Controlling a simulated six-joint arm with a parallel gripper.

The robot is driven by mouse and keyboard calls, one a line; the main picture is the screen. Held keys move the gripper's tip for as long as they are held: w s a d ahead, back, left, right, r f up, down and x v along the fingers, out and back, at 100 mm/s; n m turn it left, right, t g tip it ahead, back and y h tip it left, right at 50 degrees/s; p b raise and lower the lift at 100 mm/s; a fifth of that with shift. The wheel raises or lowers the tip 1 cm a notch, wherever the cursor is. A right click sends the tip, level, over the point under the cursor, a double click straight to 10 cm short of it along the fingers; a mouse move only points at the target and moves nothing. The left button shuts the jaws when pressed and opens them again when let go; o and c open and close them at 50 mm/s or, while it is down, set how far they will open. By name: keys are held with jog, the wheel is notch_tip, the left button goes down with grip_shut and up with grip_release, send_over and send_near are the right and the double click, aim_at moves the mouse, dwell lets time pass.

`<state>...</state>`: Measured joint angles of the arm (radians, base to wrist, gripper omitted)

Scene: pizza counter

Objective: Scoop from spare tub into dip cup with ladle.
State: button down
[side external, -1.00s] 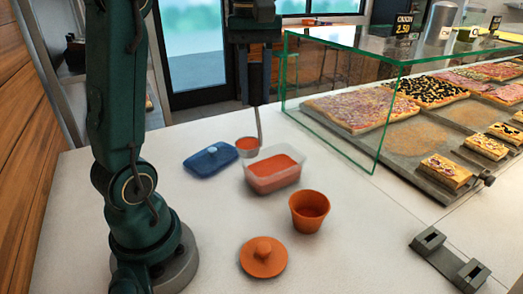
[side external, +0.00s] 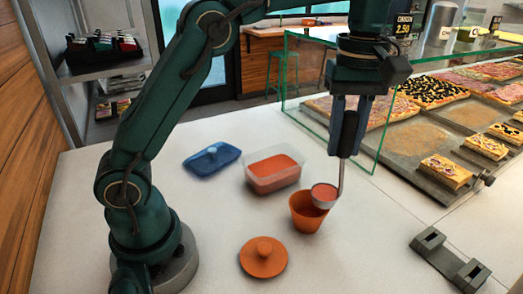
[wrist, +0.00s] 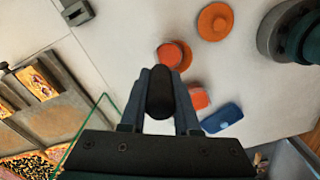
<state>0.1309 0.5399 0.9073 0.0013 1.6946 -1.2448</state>
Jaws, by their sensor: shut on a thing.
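My gripper (side external: 346,152) is shut on the dark handle of the ladle. The ladle bowl (side external: 324,196) holds red-orange sauce and looks level, overlapping the right part of the mouth of the orange dip cup (side external: 304,220). I cannot tell whether the bowl touches the rim. The cup's inside is partly hidden. The clear spare tub (side external: 274,184), with red-orange sauce inside, stands behind and left of the cup. In the wrist view, the ladle handle (wrist: 160,92) is between the fingers, and the dip cup (wrist: 183,52) shows beyond it.
An orange knobbed lid (side external: 263,259) lies in front of the cup. A blue lid (side external: 212,159) lies left of the tub. A glass guard and pizza trays (side external: 430,180) are on the right. A dark metal bracket (side external: 450,262) is front right. Counter between cup and bracket is clear.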

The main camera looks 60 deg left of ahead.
jog(key=shift+s+d+f, duration=0.1)
jog(key=shift+d, duration=0.2)
jog(key=shift+s+a+r+t+h, duration=0.15)
jog(key=shift+a+h, duration=0.35)
jog(key=shift+a, duration=0.1)
jog(key=shift+s+a+r+t+h, duration=0.15)
jog(key=shift+a+h, duration=0.35)
jog(key=shift+a, duration=0.1)
dwell(0.7)
jog(key=shift+s+a+f+h, duration=0.15)
jog(key=shift+a+f+h, duration=0.2)
jog(key=shift+a+h, duration=0.15)
jog(key=shift+s+a+f+h, duration=0.15)
jog(key=shift+a+f+h, duration=0.25)
jog(key=shift+a, duration=0.2)
dwell(1.3)
jog(key=shift+s+a+f+t+h, duration=0.1)
jog(key=shift+s+a+t+h, duration=0.1)
jog(key=shift+a+h, duration=0.3)
jog(key=shift+s+a+f+t+h, duration=0.1)
jog(key=shift+a+t+h, duration=0.1)
jog(key=shift+a+h, duration=0.3)
jog(key=shift+s+a+t+h, duration=0.2)
jog(key=shift+a+h, duration=0.2)
jog(key=shift+a, duration=0.2)
dwell(1.8)
